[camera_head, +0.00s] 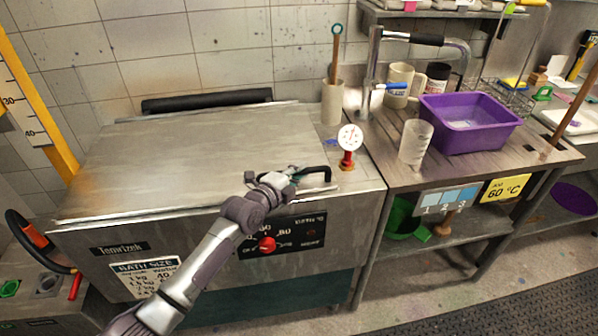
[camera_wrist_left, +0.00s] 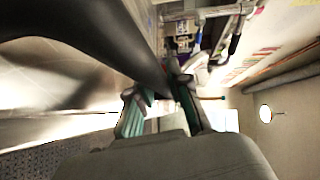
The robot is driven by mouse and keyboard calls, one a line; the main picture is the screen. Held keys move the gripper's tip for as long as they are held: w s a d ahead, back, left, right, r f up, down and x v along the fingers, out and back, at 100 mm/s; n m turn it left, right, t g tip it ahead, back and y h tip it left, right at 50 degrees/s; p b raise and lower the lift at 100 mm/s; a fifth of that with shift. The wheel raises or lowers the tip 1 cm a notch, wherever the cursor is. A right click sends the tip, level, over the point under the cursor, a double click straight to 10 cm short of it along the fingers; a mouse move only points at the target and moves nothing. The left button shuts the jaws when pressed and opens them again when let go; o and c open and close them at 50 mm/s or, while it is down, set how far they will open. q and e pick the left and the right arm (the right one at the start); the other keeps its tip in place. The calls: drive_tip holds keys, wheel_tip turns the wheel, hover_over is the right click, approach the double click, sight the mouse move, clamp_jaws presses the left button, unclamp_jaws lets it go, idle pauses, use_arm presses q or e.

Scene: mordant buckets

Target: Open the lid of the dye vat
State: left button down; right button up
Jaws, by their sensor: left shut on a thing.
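The dye vat (camera_head: 120,236) is a large steel box, and its flat steel lid (camera_head: 190,155) lies level over the top, looking closed. A black bar handle (camera_head: 316,171) sticks out at the lid's front right. My left gripper (camera_head: 293,175) is shut on this handle near its left part. In the left wrist view the dark handle (camera_wrist_left: 95,30) runs large between the teal-padded fingers of the gripper (camera_wrist_left: 160,100). The exact grip contact is partly hidden by the fingers. My right gripper is not in view.
A dial gauge (camera_head: 350,138) stands at the vat's right corner, close to the handle. Behind it is a cup with a stick (camera_head: 332,102). A purple basin (camera_head: 470,122) and a beaker (camera_head: 415,143) stand on the right bench. A red knob (camera_head: 266,244) is on the vat front.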

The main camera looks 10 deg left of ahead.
use_arm(q)
drive_tip(key=w+a+r+n+g+p, duration=0.1)
drive_tip(key=w+r+p, duration=0.3)
drive_tip(key=r, duration=0.8)
drive_tip(key=w+a+r+n+g+p, duration=0.2)
drive_tip(key=w+r+p, duration=0.3)
drive_tip(key=r, duration=0.8)
drive_tip(key=shift+w+a+g, duration=0.15)
drive_tip(key=shift+w+g, duration=0.35)
drive_tip(key=shift+w, duration=0.15)
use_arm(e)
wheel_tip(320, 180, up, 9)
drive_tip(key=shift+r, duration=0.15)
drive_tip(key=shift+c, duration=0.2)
